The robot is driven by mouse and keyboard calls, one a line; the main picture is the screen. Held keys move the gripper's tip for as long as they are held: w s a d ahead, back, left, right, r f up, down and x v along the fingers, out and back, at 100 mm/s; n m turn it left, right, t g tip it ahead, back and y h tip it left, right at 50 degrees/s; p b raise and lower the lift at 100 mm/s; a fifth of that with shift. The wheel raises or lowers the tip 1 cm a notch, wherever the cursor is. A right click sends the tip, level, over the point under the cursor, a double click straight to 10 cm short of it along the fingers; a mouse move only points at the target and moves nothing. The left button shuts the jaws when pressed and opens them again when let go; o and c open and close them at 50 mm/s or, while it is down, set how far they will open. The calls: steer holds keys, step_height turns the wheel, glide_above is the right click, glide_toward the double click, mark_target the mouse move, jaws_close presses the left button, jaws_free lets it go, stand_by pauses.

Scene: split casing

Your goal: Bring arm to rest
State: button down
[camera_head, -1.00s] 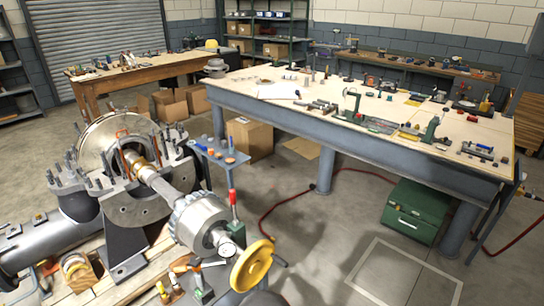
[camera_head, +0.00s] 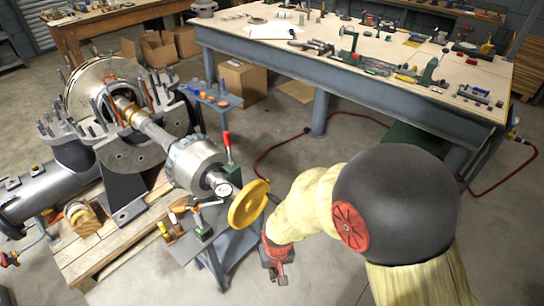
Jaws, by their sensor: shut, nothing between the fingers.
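My arm shows in the lower right of the head view, with a large black rounded joint and pale wrinkled sleeves. It bends down to the left and ends in my red and grey gripper (camera_head: 279,275). The gripper is small in the picture, looks shut and holds nothing. It is low in front of the yellow handwheel (camera_head: 248,204), just right of the small bench's grey leg, and appears apart from both. The floor beneath it is partly hidden by the arm.
The split casing (camera_head: 128,158) with its shaft stands at left on a wooden pallet (camera_head: 75,255). A dial gauge (camera_head: 224,190) sits near the handwheel. A long workbench (camera_head: 350,85) crosses the back. A red hose (camera_head: 262,158) lies on the floor. A green box (camera_head: 412,138) is partly hidden.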

steer(key=s+d+r+t, duration=0.1)
steer(key=s+d+r, duration=0.2)
steer(key=d+r, duration=0.3)
steer(key=s+d+r+m+t, duration=0.1)
steer(key=d+r, duration=0.5)
steer(key=r, duration=1)
steer(key=s+d+r+m+t, duration=0.1)
steer(key=s+d+r+t, duration=0.2)
steer(key=d+r, duration=0.3)
steer(key=w+v, duration=0.1)
steer(key=v, duration=0.4)
steer(key=shift+s+r, duration=0.2)
steer(key=shift+r, duration=0.35)
